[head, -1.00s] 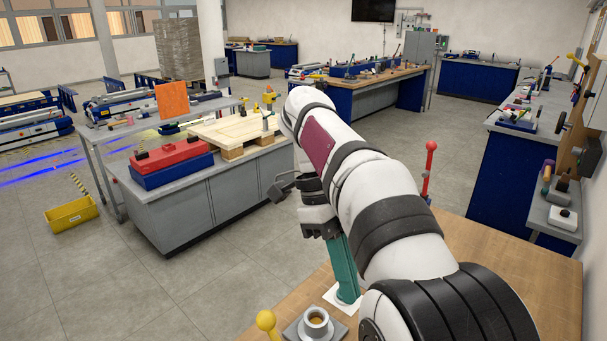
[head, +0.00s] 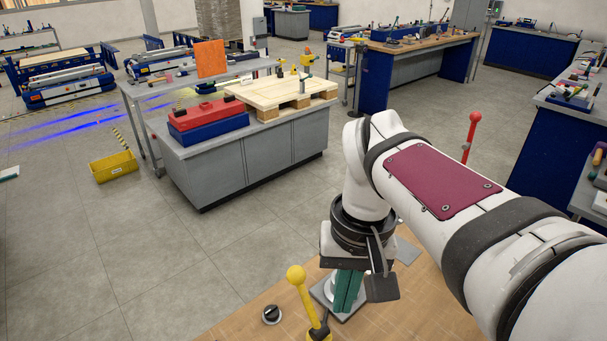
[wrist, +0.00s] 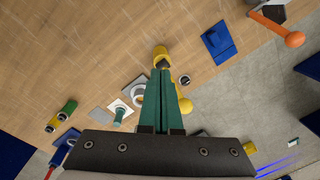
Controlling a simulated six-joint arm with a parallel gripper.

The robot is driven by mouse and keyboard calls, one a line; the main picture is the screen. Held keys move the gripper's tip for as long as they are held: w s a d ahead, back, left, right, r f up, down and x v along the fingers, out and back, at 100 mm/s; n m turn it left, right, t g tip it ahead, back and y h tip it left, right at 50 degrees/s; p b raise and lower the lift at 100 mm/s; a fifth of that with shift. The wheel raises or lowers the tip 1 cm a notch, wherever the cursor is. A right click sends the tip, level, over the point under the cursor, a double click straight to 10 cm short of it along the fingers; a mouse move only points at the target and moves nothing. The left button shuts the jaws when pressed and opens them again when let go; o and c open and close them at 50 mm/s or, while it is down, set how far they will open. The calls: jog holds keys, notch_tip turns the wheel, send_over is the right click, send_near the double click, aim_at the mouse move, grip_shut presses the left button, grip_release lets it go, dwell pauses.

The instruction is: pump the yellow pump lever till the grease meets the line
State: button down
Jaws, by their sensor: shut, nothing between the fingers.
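The yellow pump lever (head: 297,276) stands at the front of the wooden bench in the head view, with a round yellow ball on top and a dark base. In the wrist view its ball (wrist: 185,105) shows partly behind my fingers. My gripper (head: 344,308), with green fingers, points down just right of the lever in the head view. The fingers (wrist: 161,72) are together and hold nothing. Their tips overlap a dark and yellow part (wrist: 160,52) in the wrist view; contact cannot be told. No grease or line can be made out.
A black knob (head: 271,314) sits left of the lever. The wrist view shows a grey ring-topped fitting (wrist: 139,93), a teal post (wrist: 118,113), a blue block (wrist: 219,42) and an orange-balled lever (wrist: 293,40). A red-balled lever (head: 474,118) stands behind my arm.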

jog(key=w+a+n+h, duration=0.1)
jog(key=w+a+n, duration=0.6)
jog(key=w+a, duration=0.65)
jog(key=d+f, duration=0.4)
jog(key=f, duration=0.3)
jog(key=shift+s+d+f+t, duration=0.25)
jog(key=shift+s+f+t, duration=0.05)
jog(key=shift+s+t, duration=0.15)
